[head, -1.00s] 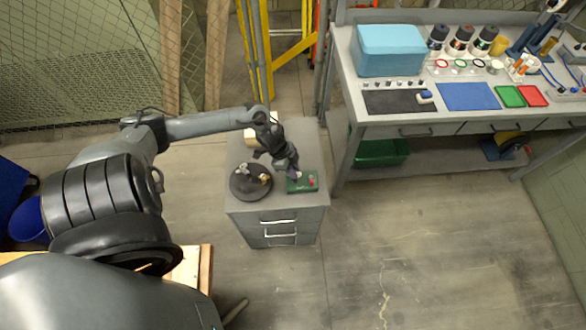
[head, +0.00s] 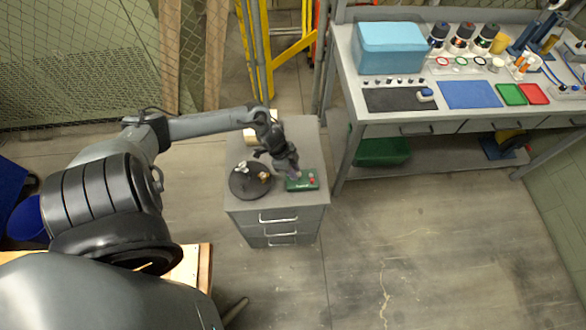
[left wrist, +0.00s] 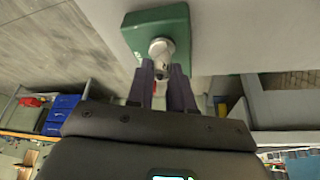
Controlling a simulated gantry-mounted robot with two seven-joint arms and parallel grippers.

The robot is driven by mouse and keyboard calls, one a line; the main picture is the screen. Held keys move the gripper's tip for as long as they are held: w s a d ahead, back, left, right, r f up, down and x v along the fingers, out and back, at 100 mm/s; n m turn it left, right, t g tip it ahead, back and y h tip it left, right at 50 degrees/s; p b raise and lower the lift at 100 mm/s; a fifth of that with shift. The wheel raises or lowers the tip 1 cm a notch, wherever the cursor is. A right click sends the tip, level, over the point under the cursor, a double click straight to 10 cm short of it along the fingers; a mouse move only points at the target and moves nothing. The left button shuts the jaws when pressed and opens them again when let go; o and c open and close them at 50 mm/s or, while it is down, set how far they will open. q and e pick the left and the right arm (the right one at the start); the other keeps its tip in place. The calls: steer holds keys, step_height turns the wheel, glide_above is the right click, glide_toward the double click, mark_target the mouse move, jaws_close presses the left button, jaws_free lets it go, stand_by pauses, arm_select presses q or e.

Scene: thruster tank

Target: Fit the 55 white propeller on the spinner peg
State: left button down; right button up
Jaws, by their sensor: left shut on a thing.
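A black round dish (head: 248,190) left of the box holds small white pieces (head: 241,166) and a tan piece (head: 264,175). My right gripper is not in view.
The cabinet top (head: 243,138) is narrow, with a pale block (head: 250,135) behind the dish. A workbench (head: 395,125) with a blue bin (head: 390,47), mats and bottles stands to the right. A yellow ladder (head: 290,48) is behind. The floor in front right is clear.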

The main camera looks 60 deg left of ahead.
arm_select(q)
steer(key=shift+f, duration=0.35)
stand_by(0.6)
steer(key=c, duration=0.9)
jaws_free()
steer(key=shift+r, duration=0.25)
steer(key=p+v, duration=0.2)
steer(key=v, duration=0.2)
steer(key=p+v, duration=0.3)
steer(key=v, duration=0.2)
steer(key=w+d+p+v, duration=0.1)
steer(key=p+v, duration=0.2)
steer(key=v, duration=0.2)
steer(key=shift+r, duration=0.3)
